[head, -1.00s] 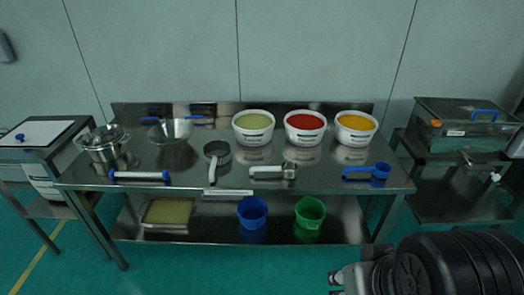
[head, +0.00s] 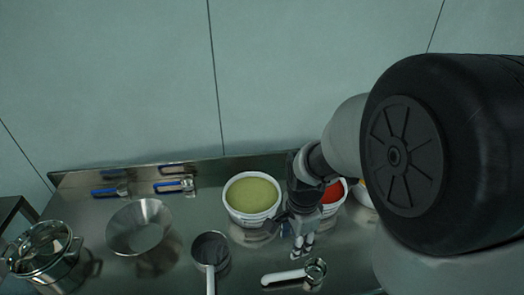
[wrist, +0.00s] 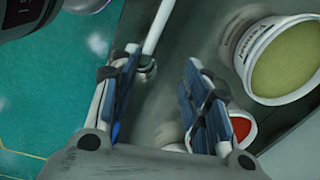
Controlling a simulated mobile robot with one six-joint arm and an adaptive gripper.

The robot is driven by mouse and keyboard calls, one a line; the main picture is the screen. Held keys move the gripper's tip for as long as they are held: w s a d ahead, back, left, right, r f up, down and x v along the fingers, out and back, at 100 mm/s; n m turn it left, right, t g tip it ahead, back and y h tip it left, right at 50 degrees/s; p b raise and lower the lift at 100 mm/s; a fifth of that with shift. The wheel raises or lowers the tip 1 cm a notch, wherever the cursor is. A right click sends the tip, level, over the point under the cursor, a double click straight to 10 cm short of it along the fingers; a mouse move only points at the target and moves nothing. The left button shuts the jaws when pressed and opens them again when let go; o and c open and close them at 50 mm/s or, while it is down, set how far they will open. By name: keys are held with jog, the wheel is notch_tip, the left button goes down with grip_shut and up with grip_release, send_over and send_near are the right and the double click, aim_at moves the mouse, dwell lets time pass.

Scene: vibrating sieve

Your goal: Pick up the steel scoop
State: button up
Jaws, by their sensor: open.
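The steel scoop has a round metal cup (head: 316,270) and a pale handle (head: 284,277). It lies on the steel table near the bottom of the head view. In the wrist view its handle (wrist: 156,24) runs up from the cup, which is partly hidden beside the left finger. My gripper (head: 302,246) points down, just behind the scoop in the head view, with its fingers apart. In the wrist view my gripper (wrist: 160,60) shows nothing clasped between the fingers. Its exact height above the scoop is hard to tell.
A tub of olive-green contents (head: 252,197) and a red one (head: 333,193) stand behind my gripper. A pale-handled dark round sieve (head: 210,250), a steel funnel-shaped bowl (head: 140,228) and a lidded pot (head: 45,250) are to the left. Bare tabletop surrounds the scoop.

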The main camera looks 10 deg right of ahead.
aim_at(290, 273)
jog(key=f+b, duration=0.1)
jog(key=f, duration=0.4)
jog(key=f+m+b, duration=0.1)
jog(key=f, duration=0.4)
jog(key=f+m+b, duration=0.1)
jog(key=f+b, duration=0.1)
jog(key=f, duration=0.3)
jog(key=shift+w+d+g, duration=0.1)
jog(key=shift+w+g, duration=0.15)
jog(key=shift+g, duration=0.05)
jog(key=shift+s+f+b, duration=0.15)
jog(key=shift+f+b, duration=0.5)
jog(key=shift+f, duration=0.7)
jog(key=shift+s+f+b, duration=0.15)
jog(key=shift+f+b, duration=0.5)
jog(key=shift+f, duration=0.7)
jog(key=shift+r, duration=0.1)
grip_shut()
